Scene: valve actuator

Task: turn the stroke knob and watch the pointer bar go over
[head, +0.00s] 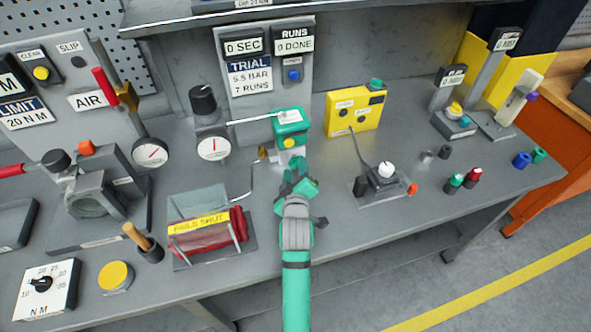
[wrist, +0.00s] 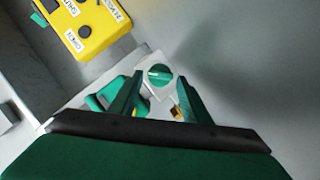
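A round green knob (wrist: 159,75) with a white line across its face sits on a pale plate in the wrist view. No stroke label is readable on it. My gripper (wrist: 160,84) is open, its two green fingers on either side of the knob in the picture; I cannot tell whether they touch it. In the head view my gripper (head: 297,178) is just in front of the green box (head: 290,128) with a yellow button, and the knob is hidden there. I cannot make out a pointer bar for certain.
A yellow box (head: 355,111) stands behind right, with a black stick unit (head: 382,176) before it. A pressure gauge (head: 213,148) is to the left, and a clear-covered red unit (head: 207,238) at front left. The bench front between these two units is mostly clear.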

